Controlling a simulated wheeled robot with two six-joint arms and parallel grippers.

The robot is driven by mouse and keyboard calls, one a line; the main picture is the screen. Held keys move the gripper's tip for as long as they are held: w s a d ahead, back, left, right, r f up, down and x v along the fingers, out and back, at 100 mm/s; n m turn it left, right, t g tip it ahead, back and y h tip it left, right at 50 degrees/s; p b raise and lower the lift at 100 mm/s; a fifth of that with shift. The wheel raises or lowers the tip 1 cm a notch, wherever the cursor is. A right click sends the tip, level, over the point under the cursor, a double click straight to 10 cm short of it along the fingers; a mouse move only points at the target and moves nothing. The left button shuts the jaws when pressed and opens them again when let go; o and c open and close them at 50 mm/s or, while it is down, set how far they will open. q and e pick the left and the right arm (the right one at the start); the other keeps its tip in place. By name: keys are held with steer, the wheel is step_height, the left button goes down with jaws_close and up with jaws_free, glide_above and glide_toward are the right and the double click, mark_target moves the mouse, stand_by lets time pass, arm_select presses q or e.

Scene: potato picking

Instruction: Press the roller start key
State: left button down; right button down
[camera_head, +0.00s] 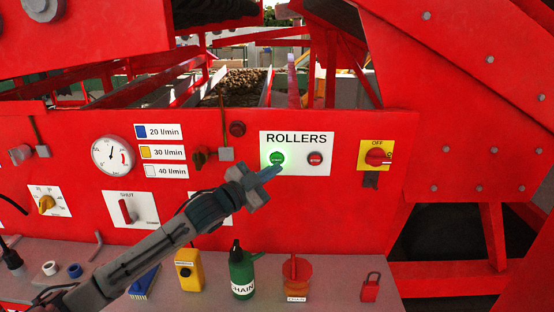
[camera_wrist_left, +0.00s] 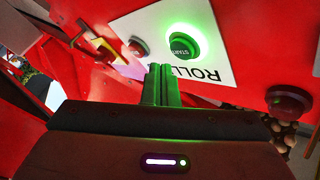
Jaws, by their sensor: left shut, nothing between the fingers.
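The ROLLERS panel (camera_head: 296,141) is a white plate on the red machine front. Its green start key (camera_head: 277,158) glows with a green halo and sits left of the red stop key (camera_head: 315,158). In the left wrist view the lit start key (camera_wrist_left: 183,45) shows on the tilted plate, with the red key (camera_wrist_left: 139,46) beside it. My left gripper (camera_head: 271,173) is shut and empty, its fingertips just below the start key. In the wrist view the closed fingers (camera_wrist_left: 161,85) end short of the key's face; contact cannot be told. My right gripper is not in view.
A yellow OFF switch (camera_head: 376,156) sits right of the panel. A gauge (camera_head: 113,155) and a SHUT lever (camera_head: 126,211) are at the left.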

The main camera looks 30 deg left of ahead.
arm_select(q)
steer(key=s+d, duration=0.1)
steer(key=s, duration=0.1)
steer(key=s+d+p, duration=0.1)
steer(key=shift+s+d+r, duration=0.1)
steer(key=shift+s, duration=0.25)
